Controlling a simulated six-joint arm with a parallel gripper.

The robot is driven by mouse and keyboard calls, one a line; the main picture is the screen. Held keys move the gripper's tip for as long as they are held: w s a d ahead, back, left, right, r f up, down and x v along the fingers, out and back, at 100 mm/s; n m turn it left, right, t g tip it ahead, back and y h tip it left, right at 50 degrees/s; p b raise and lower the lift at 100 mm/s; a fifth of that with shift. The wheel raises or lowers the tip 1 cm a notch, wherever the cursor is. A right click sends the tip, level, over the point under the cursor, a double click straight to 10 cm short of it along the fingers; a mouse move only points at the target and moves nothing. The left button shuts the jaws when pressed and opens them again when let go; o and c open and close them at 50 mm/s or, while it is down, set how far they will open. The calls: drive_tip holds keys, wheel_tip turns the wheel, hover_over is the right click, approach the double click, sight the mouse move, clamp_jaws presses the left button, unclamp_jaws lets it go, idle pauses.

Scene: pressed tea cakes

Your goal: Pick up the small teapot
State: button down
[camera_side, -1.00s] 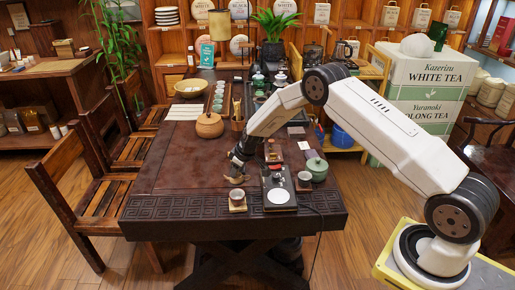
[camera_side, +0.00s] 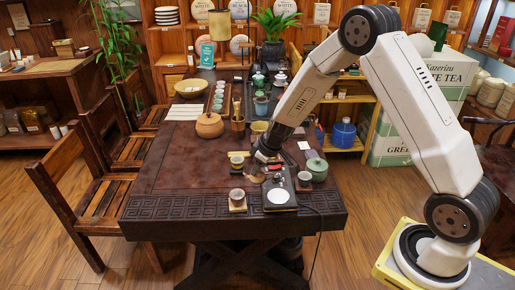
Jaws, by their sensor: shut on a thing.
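My gripper (camera_side: 259,167) is low over the front part of the dark table, to the left of a black scale-like device (camera_side: 279,196). It is shut on a small brownish thing (camera_side: 256,177), which looks like the small teapot. The thing is partly hidden by the fingers and too small to make out fully. I cannot tell whether it is clear of the table top.
Small cups stand near the gripper: one on a coaster (camera_side: 237,197), one behind it (camera_side: 237,160), one right of the device (camera_side: 305,180). The table's left part is clear.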

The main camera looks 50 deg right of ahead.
drive_tip(key=shift+s+a+r, duration=0.1)
drive_tip(key=shift+s+r, duration=0.15)
drive_tip(key=shift+s, duration=0.25)
drive_tip(key=shift+s+r, duration=0.2)
drive_tip(key=shift+s, duration=0.3)
